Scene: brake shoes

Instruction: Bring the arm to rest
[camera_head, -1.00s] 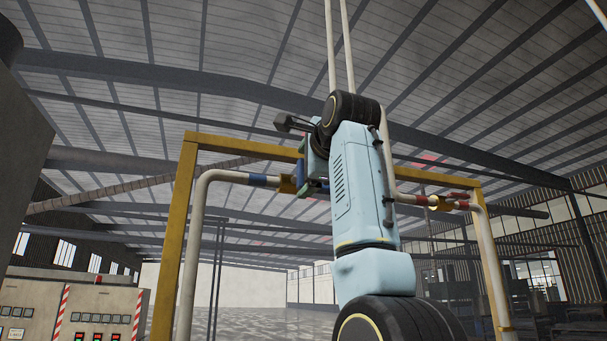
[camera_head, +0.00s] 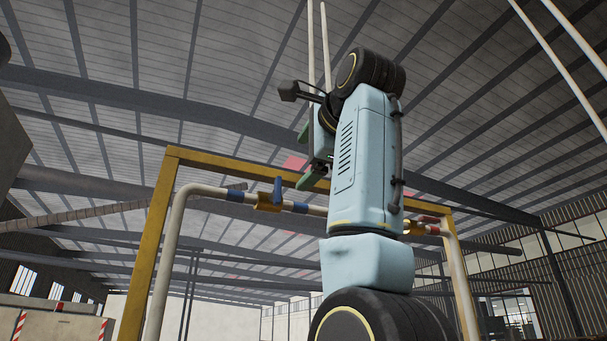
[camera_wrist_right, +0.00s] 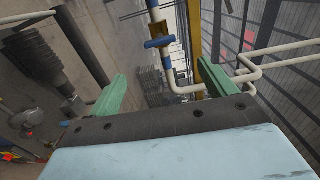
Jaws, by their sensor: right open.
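My right gripper (camera_head: 309,156) is in the upper middle of the head view, at the end of my raised light-blue right arm. Its green fingers stand apart with nothing between them. In the right wrist view its two fingers (camera_wrist_right: 160,80) are also spread wide and empty. Part of the gripper is hidden behind my arm in the head view. My left gripper is in neither view.
A yellow frame (camera_head: 160,215) with white pipes stands behind my right arm. A blue-handled valve (camera_head: 278,190) is on the pipe, below the gripper in the picture. A pale cabinet (camera_head: 55,324) is at lower left. The wrist view shows clutter at left.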

